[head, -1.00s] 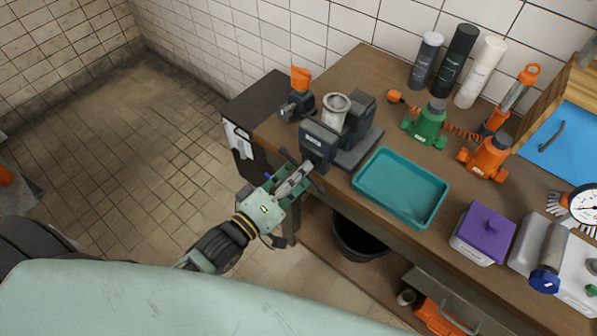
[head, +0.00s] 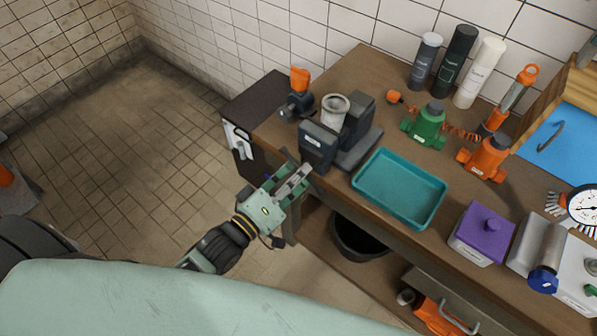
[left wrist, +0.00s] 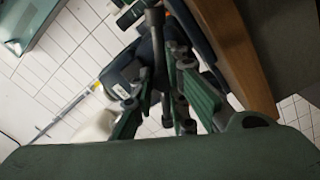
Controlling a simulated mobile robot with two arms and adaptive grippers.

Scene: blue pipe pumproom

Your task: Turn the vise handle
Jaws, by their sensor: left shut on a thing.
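The grey vise (head: 318,147) is at the left part of the bench's front edge. A pale grey cylindrical part (head: 335,110) stands between its jaws. The dark vise handle (head: 287,154) is on the vise's front side, over the bench edge, with its ends showing beside my fingers. My left gripper (head: 297,179) reaches it from the lower left and is shut on it. In the left wrist view the green fingers (left wrist: 160,105) are on both sides of a dark bar; the exact contact is partly hidden. My right gripper is not in view.
A teal tray (head: 375,190) lies right of the vise. A small dark tool with an orange top (head: 300,80) stands behind it. Green (head: 428,127) and orange (head: 487,159) valve bodies are further right. A black bin (head: 358,240) is below.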

